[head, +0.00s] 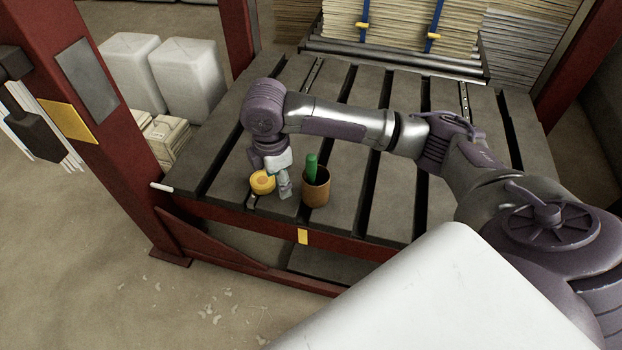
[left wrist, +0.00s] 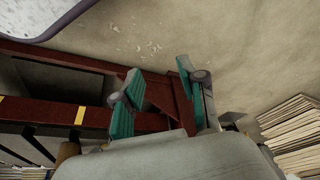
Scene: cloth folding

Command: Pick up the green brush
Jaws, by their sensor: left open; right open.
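The green brush (head: 311,167) stands upright in a brown cup (head: 316,190) near the front edge of the slotted table. Its lower part is hidden inside the cup.
The dark slotted table (head: 228,165) has free room behind and right of the cup. A stack of sheets (head: 400,35) stands at the back. A red post (head: 100,100) rises at the left, near white containers (head: 185,75). A brown thing (left wrist: 68,152) is partly hidden in the left wrist view.

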